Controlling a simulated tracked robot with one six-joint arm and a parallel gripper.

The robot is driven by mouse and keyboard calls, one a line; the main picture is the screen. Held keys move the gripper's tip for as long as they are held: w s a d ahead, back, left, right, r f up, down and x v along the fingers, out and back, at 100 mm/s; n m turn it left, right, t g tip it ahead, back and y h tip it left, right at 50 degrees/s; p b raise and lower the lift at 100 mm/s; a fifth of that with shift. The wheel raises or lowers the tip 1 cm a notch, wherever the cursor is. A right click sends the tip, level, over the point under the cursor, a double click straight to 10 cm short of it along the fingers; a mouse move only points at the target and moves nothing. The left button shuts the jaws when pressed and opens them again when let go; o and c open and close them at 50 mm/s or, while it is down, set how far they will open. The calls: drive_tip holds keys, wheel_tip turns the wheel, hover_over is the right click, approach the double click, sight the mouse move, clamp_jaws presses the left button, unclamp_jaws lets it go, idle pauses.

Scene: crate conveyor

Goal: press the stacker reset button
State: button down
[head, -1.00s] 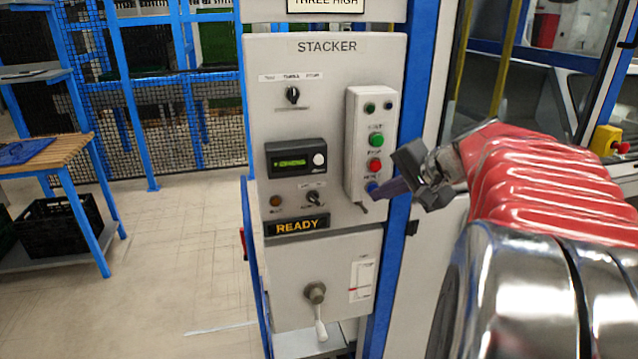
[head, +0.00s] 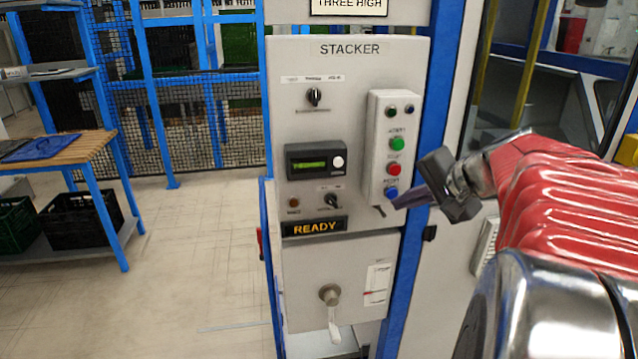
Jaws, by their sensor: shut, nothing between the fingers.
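The stacker panel (head: 300,140) is a grey upright cabinet face headed STACKER. On its right side is a raised white button box (head: 378,150) with a green button (head: 397,144), a red button (head: 394,169) and, lowest, a blue button (head: 391,193). The small label above the blue one seems to read RESET. My gripper (head: 397,204) is shut and empty, reaching in from the right. Its dark fingertips are just below and right of the blue button, which shows clear of them. I cannot tell whether they touch the box.
A lit READY sign (head: 315,227), a small green display (head: 317,162) and knobs are on the panel. A lever handle (head: 333,318) sticks out lower down. A blue post (head: 424,130) stands close by my gripper. A wooden-topped bench (head: 60,150) is at left; the floor between is open.

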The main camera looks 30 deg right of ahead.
drive_tip(key=shift+s, duration=0.1)
drive_tip(key=s, duration=0.2)
drive_tip(key=s+a, duration=0.1)
drive_tip(key=s, duration=0.1)
drive_tip(key=shift+s+a, duration=0.2)
drive_tip(key=shift+s, duration=0.15)
idle(0.7)
